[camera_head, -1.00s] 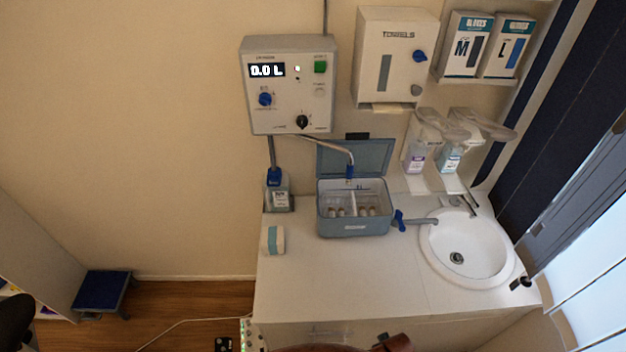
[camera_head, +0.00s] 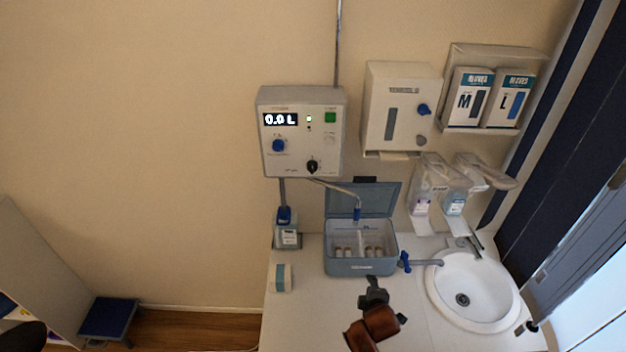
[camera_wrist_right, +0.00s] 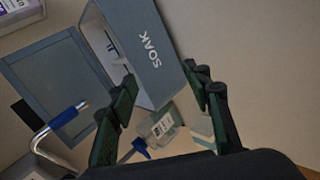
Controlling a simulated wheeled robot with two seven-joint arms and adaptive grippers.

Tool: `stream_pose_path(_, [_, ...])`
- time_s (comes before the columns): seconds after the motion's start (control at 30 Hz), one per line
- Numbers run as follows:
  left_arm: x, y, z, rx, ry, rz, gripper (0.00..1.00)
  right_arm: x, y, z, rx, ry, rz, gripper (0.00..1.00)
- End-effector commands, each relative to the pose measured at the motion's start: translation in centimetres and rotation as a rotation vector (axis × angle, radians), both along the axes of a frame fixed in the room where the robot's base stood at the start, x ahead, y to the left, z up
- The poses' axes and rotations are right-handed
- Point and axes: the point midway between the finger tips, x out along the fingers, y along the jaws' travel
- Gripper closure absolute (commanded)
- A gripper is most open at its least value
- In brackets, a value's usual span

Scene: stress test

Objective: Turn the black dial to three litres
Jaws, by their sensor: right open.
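The black dial (camera_head: 312,166) sits at the lower right of the white control box (camera_head: 290,162) on the wall. A light pointer mark shows on it, too small to read. The box's display (camera_head: 280,120) reads 0.0 L. My right gripper (camera_head: 374,284) is over the counter in front of the blue-grey soak box, below and right of the dial and well apart from it. In the right wrist view its fingers (camera_wrist_right: 160,82) are spread with nothing between them; the soak box (camera_wrist_right: 150,50) lies beyond. The dial is not in the wrist view. My left gripper is not in view.
The control box also has a blue knob (camera_head: 278,146) and a green button (camera_head: 330,117). A bent spout (camera_head: 340,188) hangs below it over the open soak box (camera_head: 360,267). A towel dispenser (camera_head: 397,110) is to the right, with a sink (camera_head: 462,300) below right.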

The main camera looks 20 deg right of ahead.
Motion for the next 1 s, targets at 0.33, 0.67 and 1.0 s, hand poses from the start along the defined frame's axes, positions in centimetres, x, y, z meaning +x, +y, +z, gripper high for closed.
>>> stream_pose_path(0.33, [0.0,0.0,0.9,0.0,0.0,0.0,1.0,18.1,8.1,21.7,-1.073,-0.183,0.553,0.55])
stream_pose_path(0.67, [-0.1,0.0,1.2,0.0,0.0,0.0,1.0,22.3,12.5,30.8,-1.548,-0.183,0.649,0.55])
stream_pose_path(1.0, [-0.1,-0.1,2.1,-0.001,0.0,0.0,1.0,27.1,11.6,30.9,-1.551,-0.181,0.652,0.55])
